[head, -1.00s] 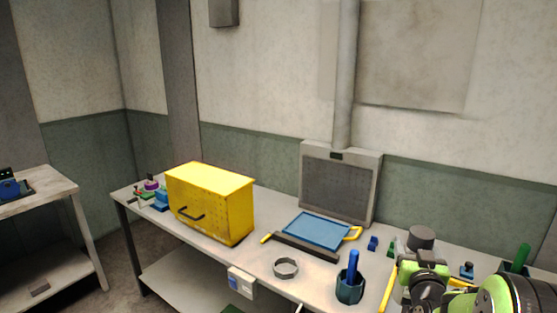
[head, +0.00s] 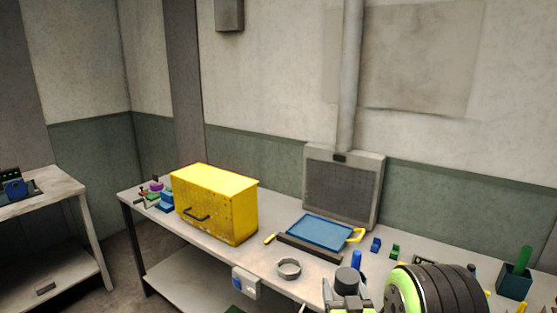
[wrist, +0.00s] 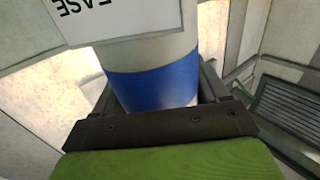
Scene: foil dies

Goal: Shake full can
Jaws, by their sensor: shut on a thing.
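A white can (wrist: 150,55) with a blue band and a white label fills the upper middle of the wrist view. Part of a word, "EASE", shows upside down on the label. My gripper (wrist: 157,88) is shut on the can, with dark fingers at both sides of the blue band. The can's far end is out of the frame. In the head view my arm is at the lower right, in front of the bench, and I cannot make out the can's label or band there.
The bench (head: 215,255) holds a yellow cabinet (head: 215,205), a blue tray (head: 320,232), a metal ring (head: 289,269) and a dark green holder (head: 513,282). A grey panelled box (head: 343,188) stands against the wall. Another table (head: 40,195) is at the left.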

